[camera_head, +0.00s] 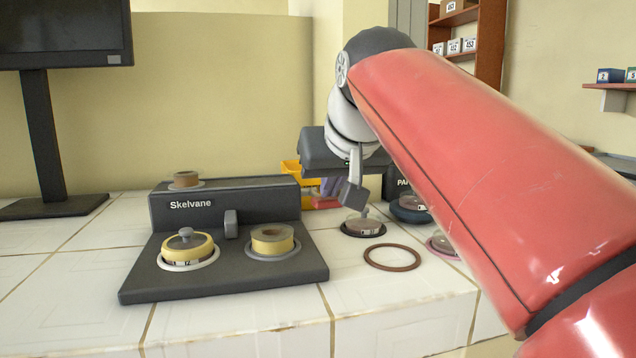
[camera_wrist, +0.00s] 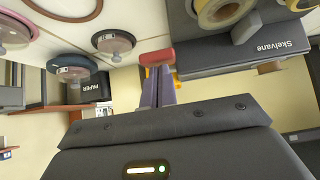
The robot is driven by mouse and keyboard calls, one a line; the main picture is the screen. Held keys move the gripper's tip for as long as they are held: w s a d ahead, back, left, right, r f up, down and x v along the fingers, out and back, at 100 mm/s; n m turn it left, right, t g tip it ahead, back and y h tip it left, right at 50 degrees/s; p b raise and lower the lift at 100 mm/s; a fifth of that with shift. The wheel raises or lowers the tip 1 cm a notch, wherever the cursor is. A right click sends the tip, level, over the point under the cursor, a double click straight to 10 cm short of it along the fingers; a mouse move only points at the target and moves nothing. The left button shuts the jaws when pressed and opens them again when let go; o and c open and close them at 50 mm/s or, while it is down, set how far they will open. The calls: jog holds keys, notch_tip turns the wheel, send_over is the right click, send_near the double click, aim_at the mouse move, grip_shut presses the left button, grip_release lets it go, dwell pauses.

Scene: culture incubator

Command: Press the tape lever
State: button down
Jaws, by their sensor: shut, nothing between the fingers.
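The grey tape station marked Skelvane (camera_head: 226,283) stands on the white tiled counter. It also shows upside down in the wrist view (camera_wrist: 220,65). A small upright grey lever (camera_head: 231,224) sits at its middle front, between two yellow tape rolls; it also shows in the wrist view (camera_wrist: 246,28). The left roll (camera_head: 186,246) has a grey knob on top, and the right roll (camera_head: 272,239) is plain. My gripper (camera_head: 351,196) is shut and empty, to the right of the station and apart from the lever.
A dark round stand with a clear-topped dish (camera_head: 363,227) is just below my gripper. A brown ring (camera_head: 392,257) lies in front. A yellow bin (camera_head: 291,170) and a red block (camera_head: 325,202) are behind. A monitor (camera_head: 64,35) stands left. The counter's front is clear.

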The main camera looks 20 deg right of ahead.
jog(key=r+p, duration=0.2)
jog(key=r, duration=0.1)
jog(key=r+p, duration=0.1)
jog(key=p, duration=0.1)
jog(key=shift+w+r, duration=0.2)
jog(key=shift+w, duration=0.05)
jog(key=p+v, duration=0.1)
jog(key=v, duration=0.8)
jog(key=shift+r, duration=0.3)
